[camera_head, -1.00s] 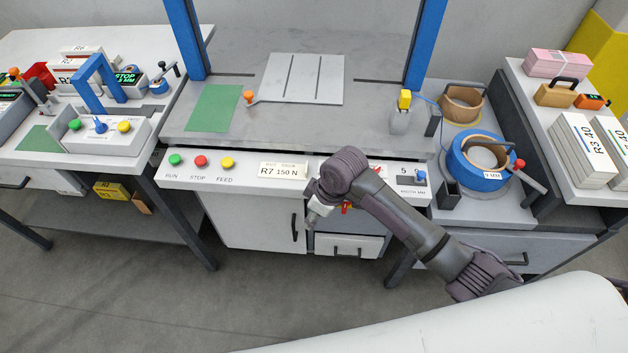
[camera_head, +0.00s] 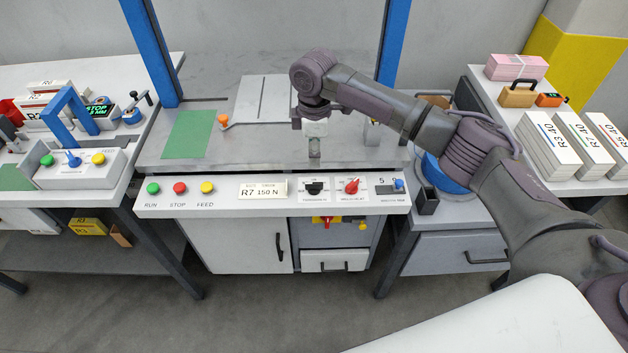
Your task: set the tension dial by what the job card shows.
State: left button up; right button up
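The job card (camera_head: 263,190) on the front panel of the strapping bench reads R7 150 N. Right of it on the same panel is a black dial (camera_head: 314,188) with small lettering too fine to read for certain, which I take as the tension dial. A red dial (camera_head: 352,186) sits beside it. My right gripper (camera_head: 314,150) points down over the bench top, just above the black dial in the picture, apart from it. Its fingers show as one narrow grey block, so their opening is unclear. My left gripper is out of view.
Green (camera_head: 153,188), red (camera_head: 180,188) and yellow (camera_head: 207,187) buttons line the panel's left part. Blue posts flank the bench. My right arm hides part of the strap coils at right.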

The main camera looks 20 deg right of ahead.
aim_at(314, 183)
notch_tip(314, 183, down, 11)
jog(key=shift+f+p, duration=0.1)
jog(key=shift+p, duration=0.4)
grip_shut()
